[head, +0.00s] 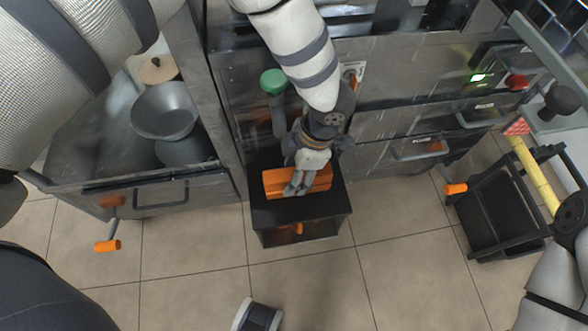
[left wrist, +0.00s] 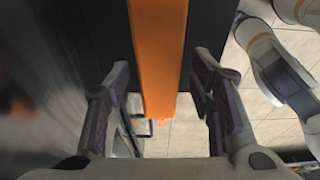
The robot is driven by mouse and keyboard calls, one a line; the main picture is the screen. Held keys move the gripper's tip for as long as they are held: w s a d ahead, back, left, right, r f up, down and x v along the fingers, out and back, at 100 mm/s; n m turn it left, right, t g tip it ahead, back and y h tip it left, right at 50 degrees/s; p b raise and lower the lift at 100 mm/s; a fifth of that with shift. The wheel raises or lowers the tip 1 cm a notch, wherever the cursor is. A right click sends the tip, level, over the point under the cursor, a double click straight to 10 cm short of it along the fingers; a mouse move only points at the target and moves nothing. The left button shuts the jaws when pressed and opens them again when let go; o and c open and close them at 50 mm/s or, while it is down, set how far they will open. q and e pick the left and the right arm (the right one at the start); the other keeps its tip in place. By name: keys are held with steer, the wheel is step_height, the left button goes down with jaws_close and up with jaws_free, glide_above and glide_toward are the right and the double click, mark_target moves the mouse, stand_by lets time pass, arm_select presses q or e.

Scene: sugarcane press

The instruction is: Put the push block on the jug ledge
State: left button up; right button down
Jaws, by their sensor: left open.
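The orange push block (head: 275,181) lies on top of the black jug ledge (head: 300,210), a box-like shelf at the front of the press. My left gripper (head: 297,187) is directly above it, pointing down, and hides part of its middle. In the left wrist view the push block (left wrist: 157,60) runs between the two open fingers (left wrist: 160,105), with a gap on each side. The dark ledge surface shows on both sides of the block. My right arm shows at the lower right of the head view, but its gripper is out of view.
A grey bowl (head: 164,110) stands in the metal tray area at left. A green-topped knob (head: 273,82) is behind the ledge. A black cart (head: 490,215) stands at right, near a yellow bar (head: 534,175).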

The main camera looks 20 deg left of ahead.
arm_select(q)
steer(key=p+v, duration=0.1)
steer(key=v, duration=1.1)
arm_select(e)
steer(key=shift+v, duration=0.8)
arm_select(q)
steer(key=shift+s, duration=0.1)
